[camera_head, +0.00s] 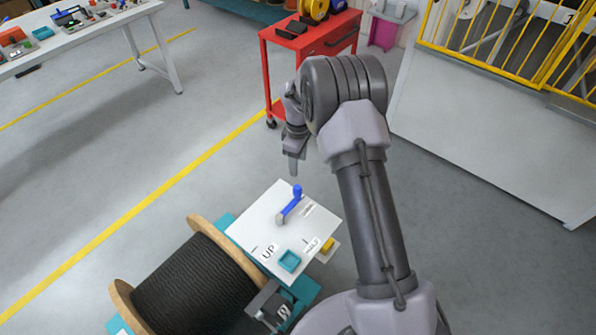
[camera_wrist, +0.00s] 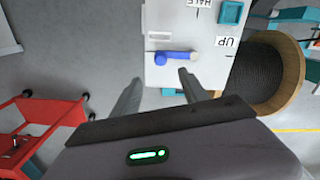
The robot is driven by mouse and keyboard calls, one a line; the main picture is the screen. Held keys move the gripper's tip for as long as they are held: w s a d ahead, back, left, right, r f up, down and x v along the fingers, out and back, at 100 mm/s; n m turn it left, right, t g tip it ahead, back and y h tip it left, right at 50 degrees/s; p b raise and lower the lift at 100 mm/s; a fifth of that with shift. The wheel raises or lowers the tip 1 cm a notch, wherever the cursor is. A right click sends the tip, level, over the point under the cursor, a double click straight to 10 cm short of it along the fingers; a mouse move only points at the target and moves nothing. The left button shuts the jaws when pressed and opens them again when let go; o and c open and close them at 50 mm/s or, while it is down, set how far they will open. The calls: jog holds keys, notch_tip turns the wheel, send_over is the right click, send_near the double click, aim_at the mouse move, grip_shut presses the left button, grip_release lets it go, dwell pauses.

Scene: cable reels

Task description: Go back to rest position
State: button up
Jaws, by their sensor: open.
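My gripper (camera_head: 294,170) hangs from the arm just above the far edge of a white panel (camera_head: 250,232). In the wrist view its two fingers (camera_wrist: 160,88) are spread apart with nothing between them. A blue-handled lever (camera_head: 291,202) lies on the panel, just beyond the fingertips. In the wrist view the lever (camera_wrist: 174,57) lies crosswise on the panel, clear of both fingers. The panel carries the label "UP", another partly readable label, and a teal square piece (camera_head: 289,261).
A cable reel (camera_head: 190,285) with black cable stands left of the panel. A red cart (camera_head: 300,55) with yellow spools (camera_head: 314,10) is behind. A white worktable (camera_head: 75,40) is far left; a yellow-railed barrier (camera_head: 500,130) is right. Grey floor between is clear.

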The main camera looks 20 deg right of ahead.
notch_tip(320, 180, up, 2)
jog(key=shift+r, duration=0.1)
dwell(0.4)
jog(key=s+a+r+m+t, duration=0.15)
jog(key=s+r, duration=0.25)
jog(key=r, duration=0.4)
jog(key=s+a+r+m+t, duration=0.1)
jog(key=s+r+m, duration=0.2)
jog(key=s+r, duration=0.35)
jog(key=s+a+r+m+t, duration=0.1)
jog(key=s+r+m, duration=0.2)
jog(key=r, duration=0.6)
jog(key=s+a+r+m+t+y, duration=0.1)
jog(key=s+m, duration=0.2)
jog(key=s, duration=0.6)
jog(key=s+a+r+m+t+y, duration=0.1)
jog(key=s+m, duration=0.3)
jog(key=s, duration=0.6)
jog(key=shift+s+a+r+b, duration=0.2)
jog(key=shift+a+r+b, duration=0.25)
jog(key=shift+r, duration=0.15)
